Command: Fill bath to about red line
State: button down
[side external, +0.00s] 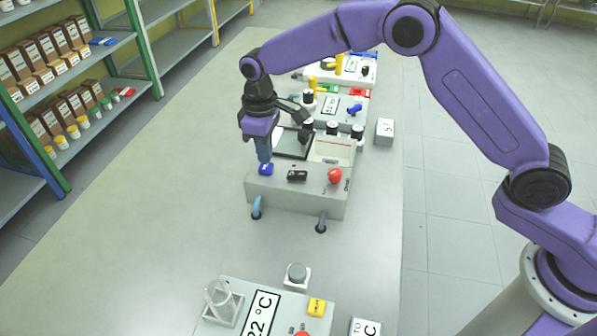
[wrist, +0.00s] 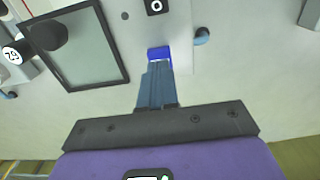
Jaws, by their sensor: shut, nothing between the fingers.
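The bath is a grey box (side external: 295,195) on the table in the side view, with a dark-framed opening (side external: 292,143) in its top; the framed opening also shows in the wrist view (wrist: 90,45). A pale panel (side external: 334,151) beside the opening carries a thin reddish mark, too small to read as a level. A blue button (side external: 266,169) sits at the near left corner of the top, also seen in the wrist view (wrist: 159,53). My gripper (side external: 265,161) is shut and empty, pointing down with its fingertips at the blue button. I cannot tell whether it is pressed.
A black switch (side external: 297,176) and a red knob (side external: 335,176) are right of the blue button. Two pipe stubs (side external: 256,208) (side external: 321,222) stick out in front. Other devices stand behind (side external: 345,107) and nearer (side external: 262,308). The table's left side is clear.

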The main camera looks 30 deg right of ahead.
jog(key=shift+f, duration=0.1)
jog(key=shift+f, duration=0.95)
dwell(7.0)
